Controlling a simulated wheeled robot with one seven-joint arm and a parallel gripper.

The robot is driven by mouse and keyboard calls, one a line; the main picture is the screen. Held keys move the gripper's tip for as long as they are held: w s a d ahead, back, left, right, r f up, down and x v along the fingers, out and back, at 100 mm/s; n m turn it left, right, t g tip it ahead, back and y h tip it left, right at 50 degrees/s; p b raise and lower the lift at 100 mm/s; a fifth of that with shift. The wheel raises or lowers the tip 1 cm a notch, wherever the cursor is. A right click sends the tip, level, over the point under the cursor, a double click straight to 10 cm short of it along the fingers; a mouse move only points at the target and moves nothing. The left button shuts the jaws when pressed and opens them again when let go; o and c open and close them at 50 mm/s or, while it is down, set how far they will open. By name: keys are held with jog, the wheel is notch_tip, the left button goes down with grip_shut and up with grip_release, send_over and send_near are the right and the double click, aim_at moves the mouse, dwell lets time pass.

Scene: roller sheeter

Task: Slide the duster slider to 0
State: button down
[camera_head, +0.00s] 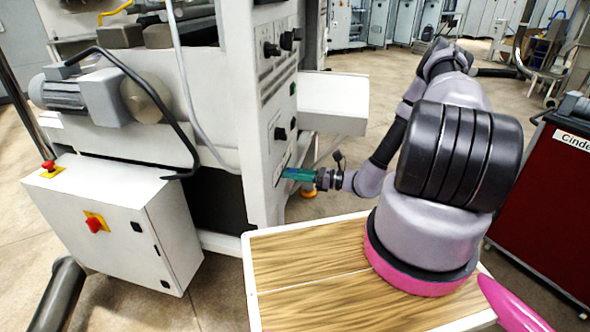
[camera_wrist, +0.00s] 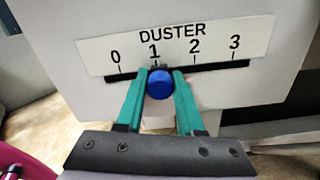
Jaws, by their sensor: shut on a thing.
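The duster slider is a blue round knob (camera_wrist: 160,84) on a black horizontal slot (camera_wrist: 222,66) in the wrist view. The slot runs under a white label plate (camera_wrist: 180,45) reading DUSTER with marks 0, 1, 2 and 3. The knob stands at about the 1 mark. My gripper (camera_wrist: 162,80) has its teal fingers on either side of the knob and is shut on it. In the head view, my gripper (camera_head: 285,174) reaches the side panel of the white machine (camera_head: 262,130); the knob itself cannot be made out there.
Dark knobs (camera_head: 280,134) sit higher on the same panel, and a white box-shaped part (camera_head: 335,100) juts out above my forearm. A wood-topped table (camera_head: 300,270) is in front. A white control box (camera_head: 110,220) stands left and a red cabinet (camera_head: 550,190) right.

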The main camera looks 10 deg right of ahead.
aim_at(277, 183)
jog(key=s+a, duration=0.1)
jog(key=s, duration=0.2)
jog(key=s+a, duration=0.1)
jog(key=s, duration=0.1)
jog(key=shift+s+a, duration=0.15)
jog(key=shift+a, duration=0.15)
jog(key=c, duration=0.5)
grip_release()
jog(key=shift+c, duration=0.2)
jog(key=shift+d, duration=0.2)
jog(key=v, duration=1)
jog(key=shift+s+d, duration=0.15)
